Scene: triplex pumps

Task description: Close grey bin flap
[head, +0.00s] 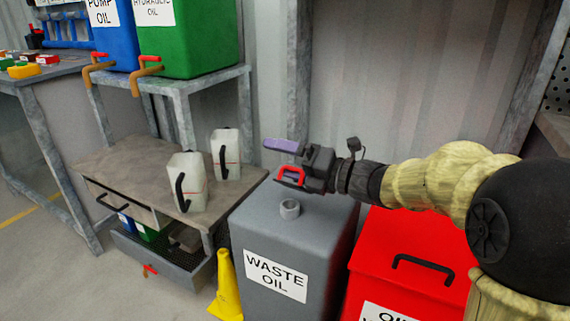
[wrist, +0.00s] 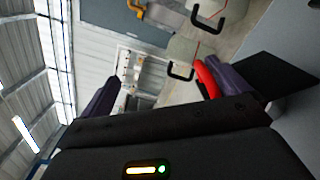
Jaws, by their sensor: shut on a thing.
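The grey bin (head: 253,222) is labelled "WASTE OIL" and has a short round neck (head: 289,209) on top. My gripper (head: 285,162) is above the bin top, its purple fingers pointing left. A red handle (head: 291,176) is at the lower finger, above the neck; it also shows against the right finger in the wrist view (wrist: 206,79). I cannot make out the flap itself. A dark flat patch (wrist: 275,82) lies beside the right finger; I cannot tell what it is.
A red bin (head: 410,255) with a black handle stands right of the grey bin. Left is a low bench (head: 130,165) with two white jugs (head: 187,185). A yellow cone (head: 227,290) stands at the grey bin's front left. Blue and green oil tanks (head: 190,40) stand behind.

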